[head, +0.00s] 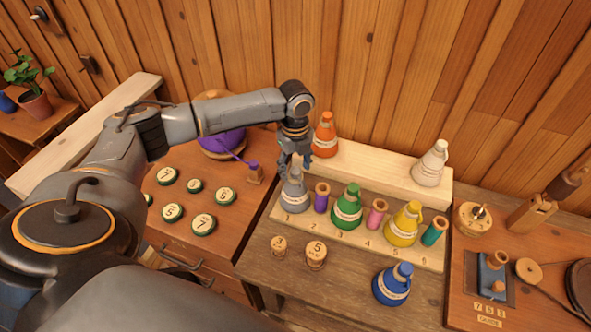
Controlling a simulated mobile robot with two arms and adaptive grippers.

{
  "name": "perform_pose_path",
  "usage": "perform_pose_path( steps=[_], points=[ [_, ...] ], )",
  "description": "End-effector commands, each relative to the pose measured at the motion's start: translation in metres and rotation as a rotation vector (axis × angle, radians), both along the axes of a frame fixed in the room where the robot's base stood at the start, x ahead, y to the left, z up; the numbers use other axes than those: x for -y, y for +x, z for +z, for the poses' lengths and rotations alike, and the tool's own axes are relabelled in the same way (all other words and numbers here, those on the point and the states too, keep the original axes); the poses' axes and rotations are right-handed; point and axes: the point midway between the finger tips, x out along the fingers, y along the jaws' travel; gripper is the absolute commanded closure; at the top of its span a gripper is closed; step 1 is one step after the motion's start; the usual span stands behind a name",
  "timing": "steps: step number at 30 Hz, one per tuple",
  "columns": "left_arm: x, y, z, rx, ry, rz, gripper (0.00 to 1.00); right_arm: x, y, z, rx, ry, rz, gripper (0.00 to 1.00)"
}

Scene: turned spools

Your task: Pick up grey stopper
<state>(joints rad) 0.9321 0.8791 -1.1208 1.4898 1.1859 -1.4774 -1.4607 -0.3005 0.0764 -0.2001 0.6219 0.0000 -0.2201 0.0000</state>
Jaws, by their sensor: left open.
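The grey stopper (295,197), a cone-shaped piece with a pale label band, stands upright at the left end of a numbered wooden board (351,236), by the number 1. My left gripper (294,167) points down from above it, open, with its fingers at the stopper's narrow top. The fingers partly hide that top, and I cannot tell whether they touch it. My right gripper is not in view.
A purple spool (321,197) stands close right of the stopper, then a green cone (347,207) and several other pieces. An orange cone (325,136) stands behind on a raised pale shelf (375,165). Corks (316,256) and a blue cone (393,285) stand in front.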

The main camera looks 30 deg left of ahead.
Motion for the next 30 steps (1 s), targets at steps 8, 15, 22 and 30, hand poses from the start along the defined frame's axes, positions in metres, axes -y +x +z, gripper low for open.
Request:
perform_pose_path(
  steps=[8,15,22,30],
  points=[
    [0.0,0.0,0.0,0.001,0.0,0.0,0.64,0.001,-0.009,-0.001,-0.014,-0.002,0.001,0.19],
    [0.0,0.0,0.0,0.001,0.0,0.0,0.84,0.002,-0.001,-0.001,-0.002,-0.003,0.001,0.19],
    [0.0,0.001,0.001,0.002,0.0,0.0,0.84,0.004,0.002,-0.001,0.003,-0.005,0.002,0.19],
    [0.001,0.002,0.022,0.007,-0.002,-0.001,0.84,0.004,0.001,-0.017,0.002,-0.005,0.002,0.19]
  ],
)
